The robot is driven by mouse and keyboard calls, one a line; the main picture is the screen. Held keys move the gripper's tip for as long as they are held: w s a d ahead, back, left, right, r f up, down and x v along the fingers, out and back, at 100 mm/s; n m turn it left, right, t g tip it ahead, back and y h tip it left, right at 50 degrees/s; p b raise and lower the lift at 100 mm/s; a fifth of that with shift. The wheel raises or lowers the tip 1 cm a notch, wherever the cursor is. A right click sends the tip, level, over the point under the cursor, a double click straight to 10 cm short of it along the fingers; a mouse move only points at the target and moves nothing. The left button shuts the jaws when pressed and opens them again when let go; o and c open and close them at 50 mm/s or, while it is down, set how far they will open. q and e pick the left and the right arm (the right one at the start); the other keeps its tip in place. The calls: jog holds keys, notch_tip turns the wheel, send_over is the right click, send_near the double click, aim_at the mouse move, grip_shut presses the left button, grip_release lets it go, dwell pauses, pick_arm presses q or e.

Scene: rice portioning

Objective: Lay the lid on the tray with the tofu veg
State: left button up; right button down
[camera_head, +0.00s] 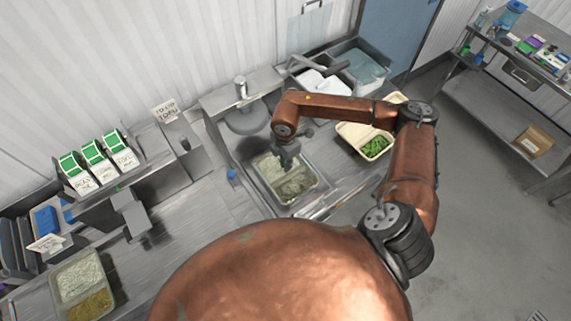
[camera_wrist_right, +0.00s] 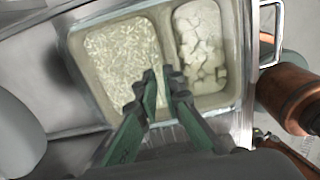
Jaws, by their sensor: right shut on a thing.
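A tray (camera_head: 314,187) with two filled compartments sits on the counter near the middle of the head view. In the right wrist view the tray (camera_wrist_right: 246,65) shows rice-like grains on the left and pale tofu-like cubes on the right. My right gripper (camera_head: 288,160) points down over this tray. In the wrist view its fingertips (camera_wrist_right: 161,76) are close together over the divider, shut on what seems to be a clear lid. The lid's outline is hard to make out, and I cannot tell whether it touches the tray rim. My left gripper is not in view.
A tray with green vegetables (camera_head: 373,147) stands to the right, partly behind my arm. Another filled tray (camera_head: 103,270) lies at lower left. Green-and-white cartons (camera_head: 98,160) stand on a ledge. Sink-like bins (camera_head: 362,70) are at the back. Bare counter (camera_head: 185,225) lies left of the middle tray.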

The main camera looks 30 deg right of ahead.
jog(key=shift+f+b, duration=0.4)
jog(key=shift+b, duration=0.1)
dwell(0.8)
jog(key=c, duration=2)
grip_release()
jog(key=shift+o, duration=0.2)
jog(key=o, duration=0.4)
jog(key=shift+o, duration=0.2)
jog(key=shift+r, duration=0.15)
jog(key=shift+r+p, duration=2.25)
jog(key=shift+r, duration=1.65)
